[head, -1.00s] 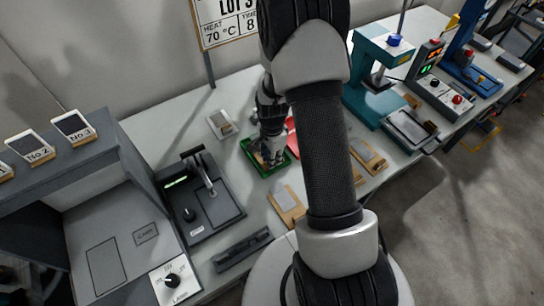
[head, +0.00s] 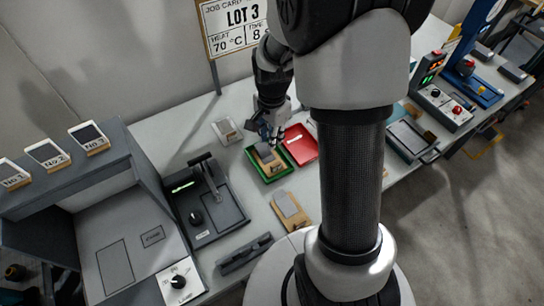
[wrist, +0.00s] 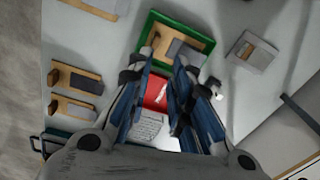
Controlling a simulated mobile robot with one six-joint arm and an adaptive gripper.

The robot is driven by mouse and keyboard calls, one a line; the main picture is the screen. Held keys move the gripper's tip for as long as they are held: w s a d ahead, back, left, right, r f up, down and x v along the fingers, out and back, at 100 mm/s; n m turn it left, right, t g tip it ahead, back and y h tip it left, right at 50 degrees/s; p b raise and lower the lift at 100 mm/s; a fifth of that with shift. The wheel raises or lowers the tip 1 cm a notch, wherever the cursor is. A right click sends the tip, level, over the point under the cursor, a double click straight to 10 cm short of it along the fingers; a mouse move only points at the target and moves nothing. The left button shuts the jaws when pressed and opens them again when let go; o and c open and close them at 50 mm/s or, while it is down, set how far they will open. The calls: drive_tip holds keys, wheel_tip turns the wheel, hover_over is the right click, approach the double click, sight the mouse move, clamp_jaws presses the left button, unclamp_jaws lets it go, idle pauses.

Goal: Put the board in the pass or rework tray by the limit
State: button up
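A board (head: 265,152) with a grey top on a wooden base lies in the green tray (head: 268,180). In the wrist view the board (wrist: 184,50) lies inside the green tray (wrist: 207,63). The red tray (head: 303,147) is beside the green one and looks empty of boards; my fingers partly cover it in the wrist view (wrist: 156,92). My gripper (head: 268,136) is raised above the trays. Its blue fingers (wrist: 163,66) are apart in the wrist view with nothing held between them.
Another wood-based board (head: 289,207) lies at the front of the bench. A grey piece (head: 227,130) lies left of the green tray. A dark tester (head: 208,201) and a lamp booth (head: 120,262) stand at left. A LOT 3 job card (head: 232,22) stands behind.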

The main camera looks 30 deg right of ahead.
drive_tip(key=s+a+r+n+t, duration=0.1)
drive_tip(key=s+a+r+n, duration=0.25)
drive_tip(key=r, duration=0.35)
drive_tip(key=s+a+r+n+t, duration=0.1)
drive_tip(key=s+a+r+n, duration=0.25)
drive_tip(key=r, duration=0.35)
drive_tip(key=s+a+r+n+t, duration=0.1)
drive_tip(key=s+a+r+n, duration=0.1)
drive_tip(key=s+n, duration=0.2)
drive_tip(key=s+a+r+n+t, duration=0.1)
drive_tip(key=s+r+n, duration=0.2)
drive_tip(key=s, duration=0.5)
drive_tip(key=shift+a+r+n, duration=0.3)
drive_tip(key=shift+a+n, duration=0.05)
drive_tip(key=shift+n, duration=0.35)
